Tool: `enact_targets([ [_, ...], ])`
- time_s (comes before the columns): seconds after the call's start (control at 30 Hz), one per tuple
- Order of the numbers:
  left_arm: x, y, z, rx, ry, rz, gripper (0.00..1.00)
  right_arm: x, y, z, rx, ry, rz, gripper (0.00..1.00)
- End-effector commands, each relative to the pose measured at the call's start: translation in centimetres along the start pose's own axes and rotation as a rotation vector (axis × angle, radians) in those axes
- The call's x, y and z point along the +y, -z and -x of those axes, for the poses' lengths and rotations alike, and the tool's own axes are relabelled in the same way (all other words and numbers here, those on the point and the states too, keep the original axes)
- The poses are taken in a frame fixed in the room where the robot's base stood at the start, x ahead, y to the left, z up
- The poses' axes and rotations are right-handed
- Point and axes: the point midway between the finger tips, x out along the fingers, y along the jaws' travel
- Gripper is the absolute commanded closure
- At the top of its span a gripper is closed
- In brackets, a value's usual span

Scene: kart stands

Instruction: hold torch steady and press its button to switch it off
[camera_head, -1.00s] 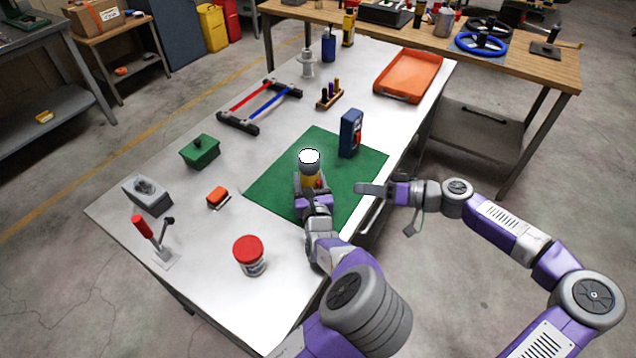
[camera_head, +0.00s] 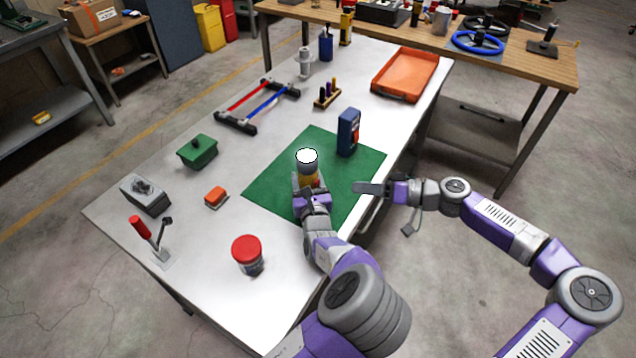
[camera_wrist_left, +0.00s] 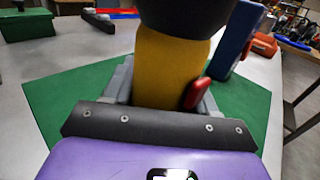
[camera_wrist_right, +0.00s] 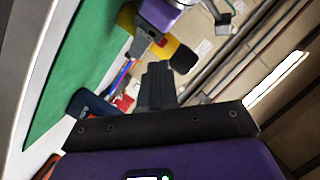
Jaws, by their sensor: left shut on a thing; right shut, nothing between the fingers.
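The torch (camera_head: 307,163) stands upright over the green mat (camera_head: 345,178), its lens showing bright white at the top. Its yellow body (camera_wrist_left: 168,68) and dark head fill the middle of the left wrist view. A red button (camera_wrist_left: 197,93) sits on the right side of the body there. My left gripper (camera_head: 309,187) is shut around the yellow body. My right gripper (camera_head: 362,188) is shut and empty, to the right of the torch and apart from it. In the right wrist view its closed fingertips (camera_wrist_right: 158,72) show near the torch's yellow body (camera_wrist_right: 165,44).
A blue box-shaped device (camera_head: 348,132) stands on the mat behind the torch. An orange tray (camera_head: 431,82), a red-lidded jar (camera_head: 247,254), a green box (camera_head: 198,151) and a small orange block (camera_head: 216,197) are on the table. The table's right edge lies under my right gripper.

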Motion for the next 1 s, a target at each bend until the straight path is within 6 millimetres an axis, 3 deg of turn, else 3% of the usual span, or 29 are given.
enact_targets([
  [0.67, 0.0, -0.1, 0.0, -0.002, 0.000, 0.001, 0.83, -0.4, -0.1, -0.1, -0.016, -0.011, -0.032, 1.00],
  [1.0, 0.0, -0.1, 0.0, -0.002, 0.000, 0.001, 0.83, -3.3, -1.1, 0.2, -0.086, -0.154, -0.360, 1.00],
])
